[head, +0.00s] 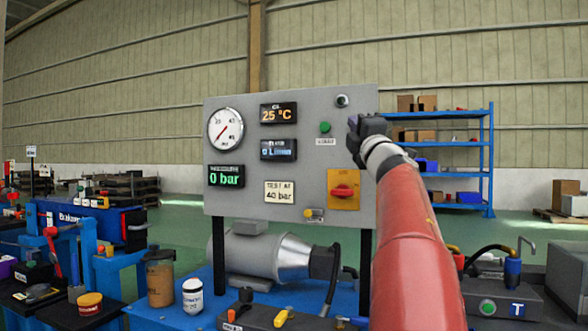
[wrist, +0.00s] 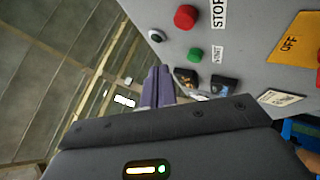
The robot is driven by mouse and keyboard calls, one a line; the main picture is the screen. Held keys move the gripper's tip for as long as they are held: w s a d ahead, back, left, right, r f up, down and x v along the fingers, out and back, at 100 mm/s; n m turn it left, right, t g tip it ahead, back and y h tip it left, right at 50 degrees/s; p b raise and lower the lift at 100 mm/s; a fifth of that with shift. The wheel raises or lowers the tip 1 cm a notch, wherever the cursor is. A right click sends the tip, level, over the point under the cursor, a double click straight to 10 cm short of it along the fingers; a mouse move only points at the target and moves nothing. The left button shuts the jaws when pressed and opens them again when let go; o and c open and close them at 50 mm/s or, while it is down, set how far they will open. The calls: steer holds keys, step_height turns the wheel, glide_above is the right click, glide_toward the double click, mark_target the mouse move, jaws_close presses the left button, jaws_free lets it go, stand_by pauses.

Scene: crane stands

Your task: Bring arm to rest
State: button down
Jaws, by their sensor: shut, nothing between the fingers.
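My red arm (head: 415,260) reaches up from the bottom right of the head view. My gripper (head: 354,130) is held up in front of the grey control panel (head: 240,195), at its right edge. It also shows in the wrist view (wrist: 158,72), where its fingers are together with nothing between them. Beyond the fingers the wrist view shows the panel with a red button (wrist: 185,17), a green button (wrist: 194,55) and a yellow "OFF" plate (wrist: 290,62). I cannot tell from these views how far the fingertips are from the panel.
Below the panel stand a motor (head: 262,257), a brown jar (head: 159,280) and a white jar (head: 193,298) on a blue bench (head: 145,314). A blue shelf (head: 490,165) with boxes stands behind at right. Green floor lies between.

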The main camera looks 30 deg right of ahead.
steer(key=s+a+f+m+g, duration=0.25)
steer(key=a+f+m, duration=0.25)
steer(key=f, duration=0.4)
steer(key=s+a+f+m+g, duration=0.2)
steer(key=a+f+m+g, duration=0.3)
steer(key=f, duration=0.3)
steer(key=s+a+f+m+g, duration=0.2)
steer(key=a+f+m, duration=0.35)
steer(key=f, duration=0.35)
steer(key=s+a+f+g+y, duration=0.2)
steer(key=s+a+f, duration=0.4)
steer(key=f, duration=0.3)
steer(key=s+a+f+g+y, duration=0.2)
steer(key=s+a+f+g, duration=0.1)
steer(key=s+a+f, duration=0.2)
steer(key=s+a+f+g+y, duration=0.2)
steer(key=s+a+f, duration=0.4)
steer(key=f, duration=0.6)
steer(key=s+m+g, duration=0.1)
steer(key=s, duration=0.1)
steer(key=shift+s+a+f, duration=0.3)
steer(key=shift+s+a, duration=0.05)
steer(key=shift+s, duration=0.05)
steer(key=shift+g, duration=0.25)
